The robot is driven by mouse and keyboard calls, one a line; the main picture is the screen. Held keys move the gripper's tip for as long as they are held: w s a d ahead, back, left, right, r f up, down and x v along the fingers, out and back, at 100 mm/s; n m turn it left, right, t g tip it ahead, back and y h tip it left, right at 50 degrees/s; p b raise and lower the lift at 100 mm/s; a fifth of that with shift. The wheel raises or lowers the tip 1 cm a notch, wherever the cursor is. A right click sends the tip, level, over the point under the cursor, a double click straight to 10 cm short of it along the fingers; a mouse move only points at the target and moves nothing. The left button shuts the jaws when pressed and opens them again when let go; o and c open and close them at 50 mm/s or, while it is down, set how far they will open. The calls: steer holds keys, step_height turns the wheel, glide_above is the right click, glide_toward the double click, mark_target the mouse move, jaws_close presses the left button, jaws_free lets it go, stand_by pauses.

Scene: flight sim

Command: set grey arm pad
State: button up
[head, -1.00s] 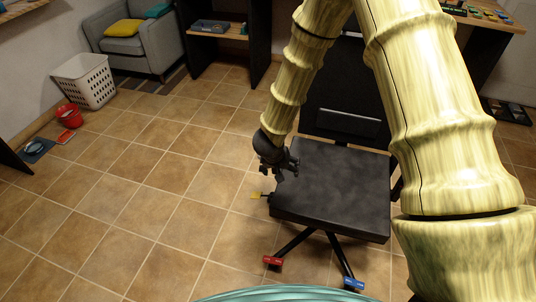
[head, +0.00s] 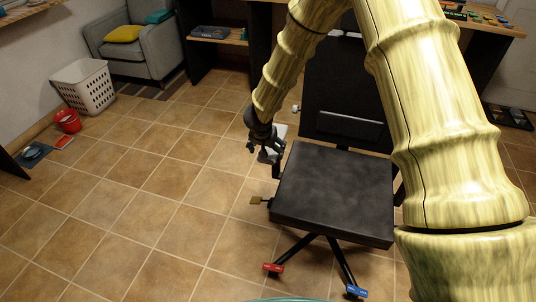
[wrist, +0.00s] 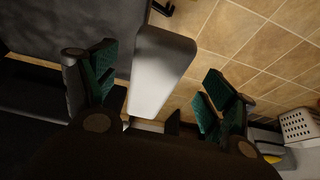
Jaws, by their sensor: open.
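The grey arm pad (wrist: 162,72) is a smooth light grey block in the wrist view, beside the dark seat. In the head view, a small part of it (head: 281,131) shows behind my gripper, at the seat's back left corner. My gripper (head: 264,147) is open at the left of the black office chair (head: 335,195). In the wrist view, its green-lined fingers (wrist: 157,92) stand apart on either side of the pad, with a gap to the right finger. I cannot tell whether they touch it.
The chair's backrest (head: 345,95) rises close to my gripper. A yellow-tipped lever (head: 257,200) sticks out left of the seat. Red (head: 273,268) and blue (head: 355,291) tags mark two chair feet.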

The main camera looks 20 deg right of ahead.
steer(key=shift+x, duration=1.75)
steer(key=shift+r, duration=0.1)
steer(key=c, duration=1.5)
steer(key=shift+o, duration=0.2)
step_height(320, 180, up, 3)
steer(key=p, duration=0.4)
steer(key=shift+r+p, duration=0.1)
steer(key=shift+p, duration=0.25)
steer(key=o, duration=1.5)
steer(key=shift+c, duration=0.2)
